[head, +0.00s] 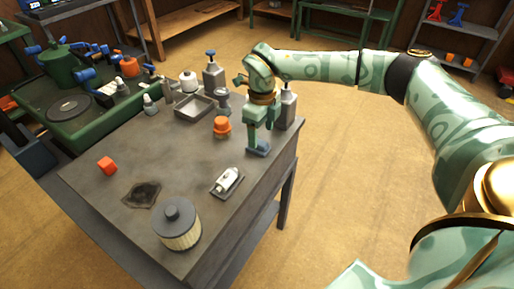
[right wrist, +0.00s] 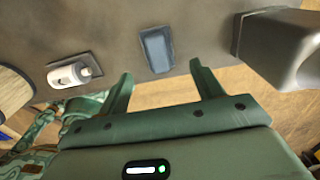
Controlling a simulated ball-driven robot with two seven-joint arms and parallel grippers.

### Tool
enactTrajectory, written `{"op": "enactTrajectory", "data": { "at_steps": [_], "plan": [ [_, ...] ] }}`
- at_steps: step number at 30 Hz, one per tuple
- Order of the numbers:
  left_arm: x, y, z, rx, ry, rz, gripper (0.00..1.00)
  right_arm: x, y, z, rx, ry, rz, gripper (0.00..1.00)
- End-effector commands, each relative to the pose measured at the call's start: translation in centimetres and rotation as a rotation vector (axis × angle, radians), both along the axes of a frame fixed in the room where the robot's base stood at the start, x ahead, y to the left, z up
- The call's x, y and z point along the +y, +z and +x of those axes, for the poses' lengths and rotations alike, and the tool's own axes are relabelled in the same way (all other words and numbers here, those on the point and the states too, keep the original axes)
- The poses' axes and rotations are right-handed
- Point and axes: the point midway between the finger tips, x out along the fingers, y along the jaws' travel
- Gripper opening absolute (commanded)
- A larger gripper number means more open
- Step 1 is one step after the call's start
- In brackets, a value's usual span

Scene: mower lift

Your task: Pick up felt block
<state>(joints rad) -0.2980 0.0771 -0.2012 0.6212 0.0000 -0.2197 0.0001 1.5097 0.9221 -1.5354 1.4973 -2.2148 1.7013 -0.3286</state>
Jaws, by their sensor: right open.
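A flat blue-grey block, which I take to be the felt block (head: 259,148), lies on the grey workbench (head: 190,155) near its right edge. It also shows in the right wrist view (right wrist: 156,50), just beyond the fingertips. My right gripper (head: 259,138) points down close above the block. Its two fingers are spread and nothing is between them; in the right wrist view the gap (right wrist: 161,72) lines up with the block. The fingers partly hide the block in the head view. My left gripper is not in view.
A grey bottle (head: 288,108) stands close behind the gripper. A white tube on a small tray (head: 228,181) lies in front. An orange-capped jar (head: 222,126), metal tray (head: 195,107), round filter (head: 178,227), dark patch (head: 142,194) and orange cube (head: 107,166) are also on the bench.

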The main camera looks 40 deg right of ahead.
Motion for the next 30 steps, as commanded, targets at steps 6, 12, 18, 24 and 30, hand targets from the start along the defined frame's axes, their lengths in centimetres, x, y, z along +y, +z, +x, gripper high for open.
{"op": "enactTrajectory", "data": {
  "at_steps": [6, 12, 18, 24, 30],
  "plan": [
    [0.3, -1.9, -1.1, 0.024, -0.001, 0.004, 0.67, 0.4, -3.5, 0.9, 0.006, 0.000, 0.000, 0.66],
    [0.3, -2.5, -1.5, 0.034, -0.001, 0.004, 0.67, 0.4, -5.3, 0.9, 0.002, -0.001, -0.001, 0.66],
    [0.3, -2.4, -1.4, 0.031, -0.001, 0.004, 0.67, 0.4, -5.0, 0.9, 0.000, -0.001, 0.000, 0.55],
    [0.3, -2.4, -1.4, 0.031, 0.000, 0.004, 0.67, 0.4, -5.0, 0.9, 0.000, -0.001, 0.000, 0.18],
    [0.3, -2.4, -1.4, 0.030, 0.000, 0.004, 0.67, 0.4, -5.0, 0.9, 0.000, -0.001, 0.000, 0.18]
  ]
}}
